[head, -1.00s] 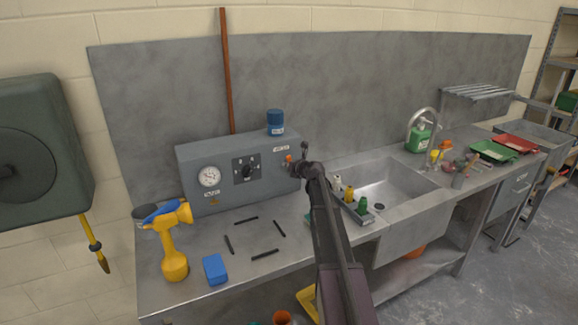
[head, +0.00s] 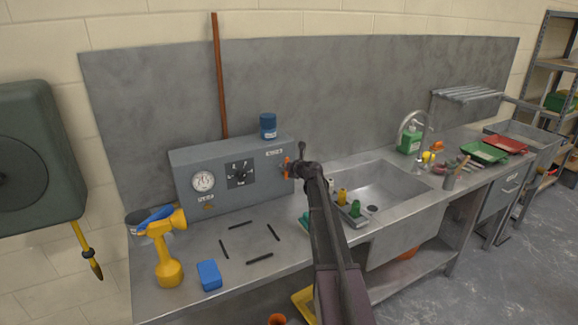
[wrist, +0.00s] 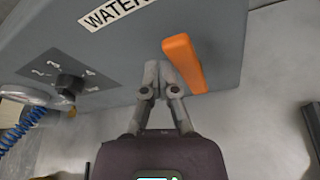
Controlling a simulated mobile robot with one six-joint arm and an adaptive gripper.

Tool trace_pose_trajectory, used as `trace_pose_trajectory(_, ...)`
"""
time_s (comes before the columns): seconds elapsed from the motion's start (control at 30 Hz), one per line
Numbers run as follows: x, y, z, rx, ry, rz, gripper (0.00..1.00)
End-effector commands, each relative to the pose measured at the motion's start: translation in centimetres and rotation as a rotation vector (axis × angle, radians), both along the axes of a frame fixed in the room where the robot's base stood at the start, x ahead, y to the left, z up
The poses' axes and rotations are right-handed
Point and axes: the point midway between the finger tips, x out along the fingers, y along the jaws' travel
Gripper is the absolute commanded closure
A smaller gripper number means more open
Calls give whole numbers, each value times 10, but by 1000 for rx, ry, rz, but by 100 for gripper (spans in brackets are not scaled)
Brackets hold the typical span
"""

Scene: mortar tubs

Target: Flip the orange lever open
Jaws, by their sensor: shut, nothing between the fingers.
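The orange lever (wrist: 184,62) sticks out from the front of the grey control box under a white "WATER" label in the wrist view. In the head view the lever (head: 287,167) shows as a small orange piece at the box's right end, partly hidden by my arm. My gripper (wrist: 160,68) is shut and empty. Its fingertips are just left of the lever, very close to it; I cannot tell whether they touch. In the head view my gripper (head: 298,166) is at the box's right end.
The grey box (head: 215,160) has a gauge (head: 203,182) and a dial (head: 240,174), with a blue jar (head: 268,126) on top. A yellow drill-like tool (head: 165,255) and a blue block (head: 209,274) stand on the counter. A sink (head: 385,187) lies to the right.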

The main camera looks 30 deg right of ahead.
Motion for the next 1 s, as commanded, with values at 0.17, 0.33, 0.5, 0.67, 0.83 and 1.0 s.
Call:
trace_pose_trajectory(0.17,1,-7,1,-3,-5,-15,100)
trace_pose_trajectory(0.33,1,-2,1,-4,-5,-14,100)
trace_pose_trajectory(0.5,0,15,1,-4,-3,-9,100)
trace_pose_trajectory(0.67,0,35,1,-2,-2,-3,100)
trace_pose_trajectory(0.83,-19,35,0,-1,1,-4,100)
trace_pose_trajectory(1.0,-44,26,0,-3,0,-2,100)
